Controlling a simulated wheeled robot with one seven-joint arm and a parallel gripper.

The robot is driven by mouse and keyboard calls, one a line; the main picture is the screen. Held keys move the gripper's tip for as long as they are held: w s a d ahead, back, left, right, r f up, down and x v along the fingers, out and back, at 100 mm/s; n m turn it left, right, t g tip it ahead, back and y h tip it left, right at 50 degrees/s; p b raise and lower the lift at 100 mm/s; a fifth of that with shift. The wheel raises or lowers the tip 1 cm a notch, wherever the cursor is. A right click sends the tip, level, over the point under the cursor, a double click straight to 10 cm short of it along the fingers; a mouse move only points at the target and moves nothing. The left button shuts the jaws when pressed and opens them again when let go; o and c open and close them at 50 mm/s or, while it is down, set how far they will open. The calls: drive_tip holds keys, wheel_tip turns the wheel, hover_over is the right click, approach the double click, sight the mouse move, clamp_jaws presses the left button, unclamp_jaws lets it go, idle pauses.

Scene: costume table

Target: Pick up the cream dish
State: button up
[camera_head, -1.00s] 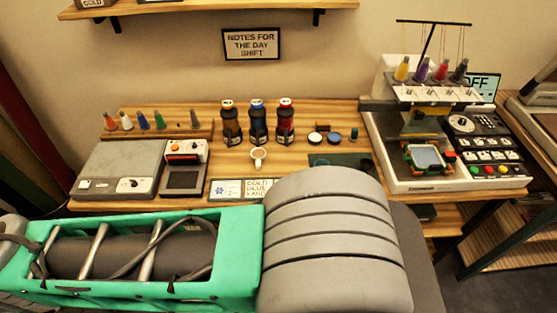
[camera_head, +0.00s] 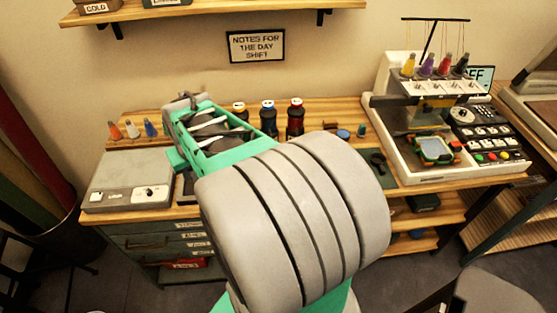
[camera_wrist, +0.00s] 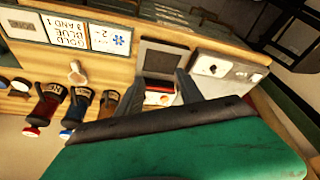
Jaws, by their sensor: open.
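The cream dish (camera_wrist: 77,72) is a small, round, pale piece in the left part of the wrist view. It stands on the wooden table between the cards and the dark bottles. In the head view my own arm hides it. The fingers are to the right of the dish, over the small device with a dark screen (camera_wrist: 162,59), and apart from the dish. In the head view I cannot make out the fingers.
Several dark bottles (camera_head: 268,121) stand at the back near the dish. A grey box (camera_head: 128,180) is on the left, with coloured cones (camera_head: 131,130) behind it. An embroidery machine (camera_head: 424,128) fills the right. Printed cards (camera_wrist: 57,31) lie beside the dish.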

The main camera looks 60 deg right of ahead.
drive_tip(key=s+d+f+m+h, duration=0.1)
drive_tip(key=s+d+f+m, duration=0.15)
drive_tip(key=d, duration=0.55)
drive_tip(key=s+d+f+m, duration=0.1)
drive_tip(key=s+d+f, duration=0.1)
drive_tip(key=d+f, duration=0.35)
drive_tip(key=s+d+f+m+h, duration=0.1)
drive_tip(key=s+d+f+m, duration=0.1)
drive_tip(key=d, duration=0.8)
drive_tip(key=shift+g, duration=0.3)
drive_tip(key=x, duration=0.2)
drive_tip(key=p+x, duration=0.1)
drive_tip(key=x, duration=0.1)
drive_tip(key=s+p+x, duration=0.1)
drive_tip(key=x, duration=0.2)
drive_tip(key=shift+f, duration=0.15)
drive_tip(key=shift+w+d+f, duration=0.1)
drive_tip(key=shift+w+f, duration=0.05)
drive_tip(key=shift+f, duration=0.1)
clamp_jaws()
